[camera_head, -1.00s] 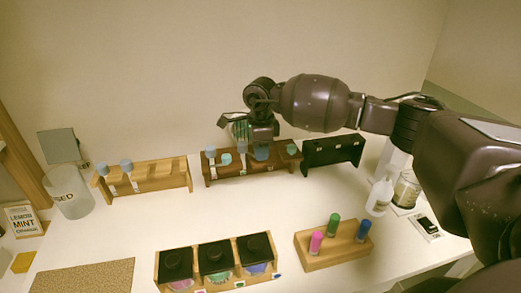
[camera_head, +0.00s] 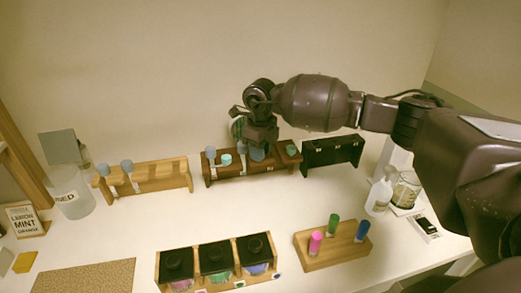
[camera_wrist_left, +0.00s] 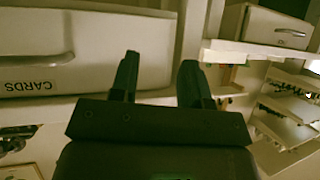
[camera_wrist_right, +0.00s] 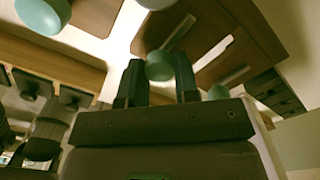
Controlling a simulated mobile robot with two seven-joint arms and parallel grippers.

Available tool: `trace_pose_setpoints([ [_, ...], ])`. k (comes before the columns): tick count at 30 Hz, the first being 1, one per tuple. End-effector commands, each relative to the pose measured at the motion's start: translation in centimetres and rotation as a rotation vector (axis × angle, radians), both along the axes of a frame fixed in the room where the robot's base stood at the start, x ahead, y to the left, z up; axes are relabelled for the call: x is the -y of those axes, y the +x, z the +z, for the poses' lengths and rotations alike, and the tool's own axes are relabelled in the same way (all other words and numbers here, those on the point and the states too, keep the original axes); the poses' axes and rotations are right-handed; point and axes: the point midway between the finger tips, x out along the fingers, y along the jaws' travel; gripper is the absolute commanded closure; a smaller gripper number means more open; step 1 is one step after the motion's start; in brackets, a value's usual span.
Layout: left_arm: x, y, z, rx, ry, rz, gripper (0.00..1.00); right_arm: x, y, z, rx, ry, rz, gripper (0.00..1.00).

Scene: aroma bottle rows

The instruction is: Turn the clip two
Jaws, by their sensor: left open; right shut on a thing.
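A dark brown rack (camera_head: 236,168) at the back middle carries several pale blue and teal round-topped pieces; one teal piece (camera_head: 226,159) stands left of my right gripper (camera_head: 258,148). My right gripper is at the rack, shut on a blue-green round-topped piece (camera_wrist_right: 160,66), which shows between its fingertips in the right wrist view. Part of this piece is hidden by the fingers. I cannot tell which piece is called clip two. My left gripper (camera_wrist_left: 158,66) is open and empty in the left wrist view, facing a drawer marked CARDS (camera_wrist_left: 75,55).
A light wooden rack (camera_head: 160,178) stands left and a black rack (camera_head: 333,151) right. In front are a box with black-lidded compartments (camera_head: 211,264) and a block with coloured vials (camera_head: 330,249). A white bottle (camera_head: 379,194) stands right. The table middle is clear.

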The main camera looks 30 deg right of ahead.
Motion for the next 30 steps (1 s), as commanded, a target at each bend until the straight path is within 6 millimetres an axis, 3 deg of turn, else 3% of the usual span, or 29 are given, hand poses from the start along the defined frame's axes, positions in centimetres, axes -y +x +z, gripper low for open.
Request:
trace_pose_setpoints([
  [15, 0.03, 0.17, 0.15, 0.003, 0.000, 0.000, 0.57, 0.07, 0.17, 0.35, 0.007, 0.000, -0.020, 0.95],
  [16, 0.03, 0.15, 0.15, 0.003, 0.000, 0.000, 0.57, 0.07, 0.17, 0.35, 0.007, 0.000, -0.020, 0.68],
  [20, 0.01, 0.04, 0.09, 0.001, 0.000, 0.000, 0.57, 0.05, 0.13, 0.26, 0.004, 0.000, -0.019, 0.48],
  [30, -0.06, -0.38, -0.18, -0.007, 0.000, 0.002, 0.57, 0.02, 0.07, 0.33, 0.002, 0.000, -0.018, 0.46],
])
